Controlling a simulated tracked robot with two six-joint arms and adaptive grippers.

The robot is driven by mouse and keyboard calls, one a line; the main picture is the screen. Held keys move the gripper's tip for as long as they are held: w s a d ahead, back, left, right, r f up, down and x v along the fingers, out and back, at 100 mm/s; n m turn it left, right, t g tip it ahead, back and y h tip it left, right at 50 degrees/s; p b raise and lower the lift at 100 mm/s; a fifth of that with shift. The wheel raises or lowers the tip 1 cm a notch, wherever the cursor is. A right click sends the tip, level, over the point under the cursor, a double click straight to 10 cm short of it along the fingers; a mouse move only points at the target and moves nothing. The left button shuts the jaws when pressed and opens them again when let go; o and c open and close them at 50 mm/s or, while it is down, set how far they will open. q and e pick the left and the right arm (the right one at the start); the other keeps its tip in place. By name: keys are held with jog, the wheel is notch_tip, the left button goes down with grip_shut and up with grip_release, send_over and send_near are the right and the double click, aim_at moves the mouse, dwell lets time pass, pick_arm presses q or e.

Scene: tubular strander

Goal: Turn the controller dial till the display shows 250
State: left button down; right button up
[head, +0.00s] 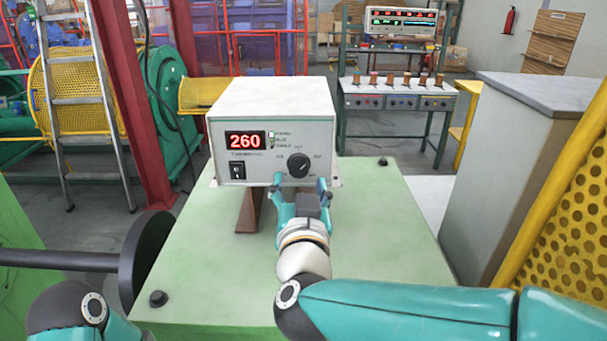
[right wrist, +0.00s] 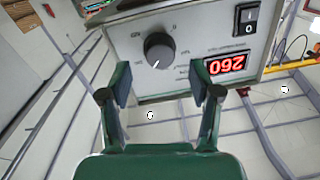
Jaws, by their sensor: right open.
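The controller (head: 277,100) is a pale box on a green-topped stand, and its red display (head: 245,140) reads 260. The black round dial (head: 299,164) is on the right part of its front face. It also shows in the right wrist view (right wrist: 159,51), where the display (right wrist: 226,65) appears upside down. My right gripper (head: 300,185) is open just in front of and slightly below the dial. In the right wrist view its two fingers (right wrist: 163,78) are spread apart, with the dial just beyond the gap between their tips. Nothing is held. My left gripper is out of view.
A black rocker switch (head: 237,171) is below the display. The green stand top (head: 390,235) is mostly clear around the controller. A grey cabinet (head: 500,160) and a yellow perforated guard (head: 575,200) stand at the right. A red post (head: 130,110) rises at the left.

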aim_at(299, 172)
jog(key=shift+w, duration=2)
